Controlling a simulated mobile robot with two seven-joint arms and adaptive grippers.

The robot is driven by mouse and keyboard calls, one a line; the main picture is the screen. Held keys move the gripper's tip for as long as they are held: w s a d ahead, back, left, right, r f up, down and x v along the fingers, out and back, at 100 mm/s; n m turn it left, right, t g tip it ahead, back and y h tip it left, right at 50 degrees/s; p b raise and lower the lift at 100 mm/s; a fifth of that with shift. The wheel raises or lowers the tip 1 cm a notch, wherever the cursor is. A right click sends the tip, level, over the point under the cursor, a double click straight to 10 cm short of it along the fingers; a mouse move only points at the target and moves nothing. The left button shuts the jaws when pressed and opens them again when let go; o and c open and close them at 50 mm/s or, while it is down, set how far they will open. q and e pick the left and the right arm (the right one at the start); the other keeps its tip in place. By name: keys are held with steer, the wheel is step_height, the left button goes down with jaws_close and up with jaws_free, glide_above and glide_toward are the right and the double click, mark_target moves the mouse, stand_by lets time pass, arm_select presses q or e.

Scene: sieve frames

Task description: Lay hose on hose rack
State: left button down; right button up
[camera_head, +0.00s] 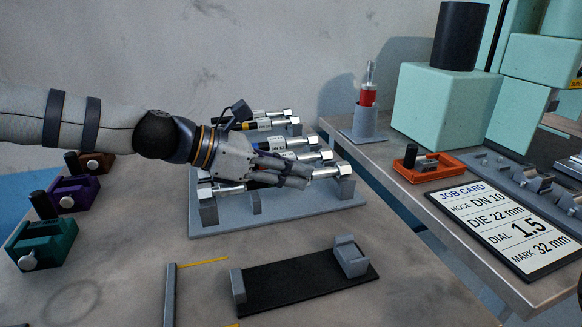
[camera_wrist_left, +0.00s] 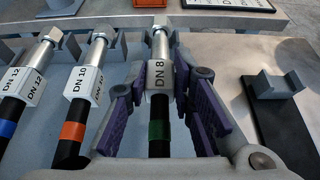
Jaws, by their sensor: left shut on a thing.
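The hose rack (camera_head: 290,208) is a grey plate with upright supports on the left table. Several black hoses with silver end fittings lie side by side across it. My left gripper (camera_head: 290,172) is over the nearest hose (camera_head: 332,172), shut on it from above. In the left wrist view that hose (camera_wrist_left: 157,128) has a white DN 8 tag and a green band, and sits between the purple pads of my left gripper (camera_wrist_left: 163,105). Its ends are at the near supports; I cannot tell whether it rests on them. The DN 10 hose (camera_wrist_left: 75,130), orange-banded, and DN 12 hose (camera_wrist_left: 10,110), blue-banded, lie to its left.
A black mat with grey end blocks (camera_head: 305,282) lies in front of the rack. Green (camera_head: 42,243), purple and brown tools stand at left. Across a gap, the right table holds a job card (camera_head: 508,222) reading DN 10, an orange tray (camera_head: 427,168) and a teal machine (camera_head: 443,105).

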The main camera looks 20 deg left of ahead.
mark_target(252, 182)
arm_select(q)
steer(key=shift+f, duration=0.4)
steer(key=c, duration=1.3)
jaws_free()
steer(key=shift+s+a, duration=0.1)
steer(key=v, duration=0.7)
steer(key=shift+s+a, duration=0.1)
